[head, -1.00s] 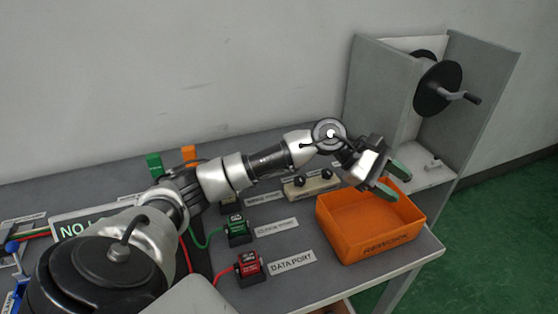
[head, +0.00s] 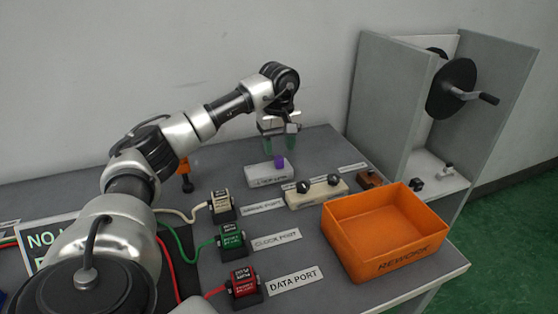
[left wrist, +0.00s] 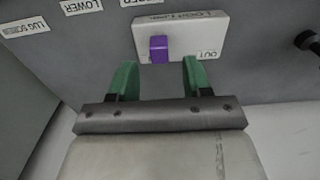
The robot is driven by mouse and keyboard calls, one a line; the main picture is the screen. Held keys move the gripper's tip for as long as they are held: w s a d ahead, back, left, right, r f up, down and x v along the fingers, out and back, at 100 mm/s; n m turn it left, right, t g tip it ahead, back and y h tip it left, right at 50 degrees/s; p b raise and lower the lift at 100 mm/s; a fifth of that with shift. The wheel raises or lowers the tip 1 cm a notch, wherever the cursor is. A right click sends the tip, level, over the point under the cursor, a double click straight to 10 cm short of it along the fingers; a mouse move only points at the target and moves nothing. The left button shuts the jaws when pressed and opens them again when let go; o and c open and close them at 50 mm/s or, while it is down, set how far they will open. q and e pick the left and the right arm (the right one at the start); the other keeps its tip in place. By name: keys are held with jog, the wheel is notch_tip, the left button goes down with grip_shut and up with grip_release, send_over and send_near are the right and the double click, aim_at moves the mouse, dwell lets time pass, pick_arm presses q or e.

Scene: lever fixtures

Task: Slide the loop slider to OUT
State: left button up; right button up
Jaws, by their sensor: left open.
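The loop slider is a pale box (head: 266,177) with a purple knob (head: 280,161), near the back of the bench. In the left wrist view, the box (left wrist: 192,32) bears an upside-down label and the word OUT near its right end. The purple knob (left wrist: 158,49) stands toward the box's left end there. My left gripper (head: 279,145) is open, its green fingers pointing down just above the knob. In the left wrist view, the gripper (left wrist: 159,75) has its fingertips spread to either side of the knob, apart from it. My right gripper is not in view.
A pale block with two black knobs (head: 316,190) stands right of the slider. An orange REWORK bin (head: 388,232) is at the front right. A grey cabinet with a crank (head: 461,90) stands at right.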

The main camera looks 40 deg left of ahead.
aim_at(279, 157)
pick_arm(q)
jog(key=shift+f, duration=2.25)
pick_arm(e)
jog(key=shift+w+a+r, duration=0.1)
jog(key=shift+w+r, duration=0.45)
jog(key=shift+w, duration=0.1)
pick_arm(q)
jog(key=shift+c, duration=0.3)
